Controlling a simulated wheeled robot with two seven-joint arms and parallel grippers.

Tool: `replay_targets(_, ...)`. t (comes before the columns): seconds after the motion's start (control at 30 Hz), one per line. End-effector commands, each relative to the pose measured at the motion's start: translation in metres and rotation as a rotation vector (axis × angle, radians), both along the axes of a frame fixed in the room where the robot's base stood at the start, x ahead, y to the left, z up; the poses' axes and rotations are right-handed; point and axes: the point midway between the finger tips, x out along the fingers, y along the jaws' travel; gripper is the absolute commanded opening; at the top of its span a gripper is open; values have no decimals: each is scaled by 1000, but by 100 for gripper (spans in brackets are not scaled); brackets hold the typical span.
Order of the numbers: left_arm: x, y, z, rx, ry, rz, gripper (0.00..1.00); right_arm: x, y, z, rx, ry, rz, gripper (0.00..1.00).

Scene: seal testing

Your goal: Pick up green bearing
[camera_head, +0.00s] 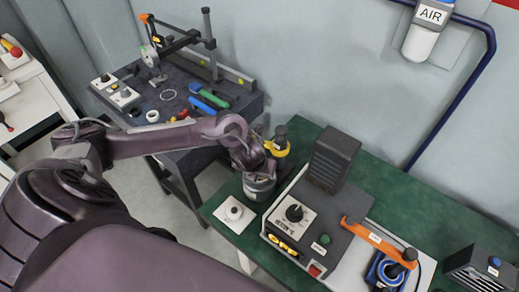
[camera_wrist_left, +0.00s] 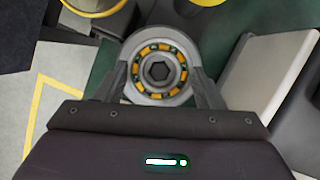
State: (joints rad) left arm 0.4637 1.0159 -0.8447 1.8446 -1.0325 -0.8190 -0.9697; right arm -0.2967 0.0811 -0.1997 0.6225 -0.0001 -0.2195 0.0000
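A ring bearing (camera_wrist_left: 140,82) with orange and green parts around a dark hexagonal centre shows in the left wrist view, framed by a grey ring-shaped housing. My left gripper (camera_wrist_left: 160,70) has one finger on each side of it, very close to its rim. I cannot tell whether the fingers press on it or leave a small gap. In the head view my left arm reaches over to the left end of the green table, with the left gripper (camera_head: 260,176) at a grey round part (camera_head: 259,188). The bearing itself is hidden there. My right gripper is not in view.
An orange-handled tool (camera_head: 372,240) lies farther right. A dark tool table (camera_head: 150,90) stands behind left.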

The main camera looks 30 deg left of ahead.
Motion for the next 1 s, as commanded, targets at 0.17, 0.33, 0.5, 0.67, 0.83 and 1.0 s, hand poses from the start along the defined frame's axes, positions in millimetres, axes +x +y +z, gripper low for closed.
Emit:
replay_targets(0.17, 0, 0, 0, 0, -1, 1, 34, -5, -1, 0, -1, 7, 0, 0)
replay_targets(0.33, 1, 0, 1, 0, -2, 1, 31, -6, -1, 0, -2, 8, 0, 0)
replay_targets(0.5, 1, 0, 4, 0, -3, 1, 31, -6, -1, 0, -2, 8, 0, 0)
replay_targets(0.67, 2, 0, 18, -2, -6, 0, 31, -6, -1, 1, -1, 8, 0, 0)
replay_targets(0.83, 3, -1, 52, -1, -9, -2, 31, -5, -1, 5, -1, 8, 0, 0)
replay_targets(1.0, 3, 0, 106, 2, -12, -2, 31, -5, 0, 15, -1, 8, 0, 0)
